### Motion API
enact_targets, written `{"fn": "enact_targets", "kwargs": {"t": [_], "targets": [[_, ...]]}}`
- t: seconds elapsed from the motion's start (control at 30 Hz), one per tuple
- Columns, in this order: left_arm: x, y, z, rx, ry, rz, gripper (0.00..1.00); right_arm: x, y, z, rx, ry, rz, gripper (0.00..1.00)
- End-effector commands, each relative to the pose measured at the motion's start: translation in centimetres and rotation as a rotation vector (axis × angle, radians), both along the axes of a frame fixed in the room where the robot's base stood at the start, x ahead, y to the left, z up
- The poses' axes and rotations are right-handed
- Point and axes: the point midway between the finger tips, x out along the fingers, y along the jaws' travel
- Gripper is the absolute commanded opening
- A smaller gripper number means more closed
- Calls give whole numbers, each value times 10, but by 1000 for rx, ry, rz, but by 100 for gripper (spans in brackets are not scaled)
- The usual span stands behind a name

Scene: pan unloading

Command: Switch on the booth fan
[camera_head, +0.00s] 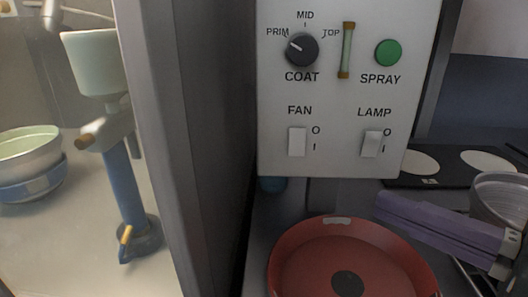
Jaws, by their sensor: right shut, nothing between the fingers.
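The fan switch (297,142) is a white rocker under the word FAN on the pale control panel (338,92), with O marked above I at its right. I cannot tell for sure which end of it is pressed in. My right gripper (383,206) comes in from the right with its purple fingers shut and empty. Its tips point left, below the panel's lower edge and to the lower right of the fan switch, apart from it. My left gripper is not in view.
The panel also carries a lamp switch (371,144), a black COAT knob (302,49), a sight tube (346,50) and a green SPRAY button (388,53). A red round pan (290,270) lies below. A dark wall (205,120) stands left of the panel.

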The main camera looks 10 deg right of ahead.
Motion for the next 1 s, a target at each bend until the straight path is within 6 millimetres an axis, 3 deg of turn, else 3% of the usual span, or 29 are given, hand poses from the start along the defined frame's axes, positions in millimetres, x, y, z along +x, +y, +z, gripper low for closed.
{"fn": "enact_targets", "kwargs": {"t": [0.27, 0.7, 1.0], "targets": [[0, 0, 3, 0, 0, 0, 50, 24, 13, 0, -1, -5, 1, 0], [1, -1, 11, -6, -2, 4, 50, 91, 50, -8, 0, -4, -1, 0], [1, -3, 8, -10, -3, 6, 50, 122, 38, -15, 0, -1, -1, 0]]}}
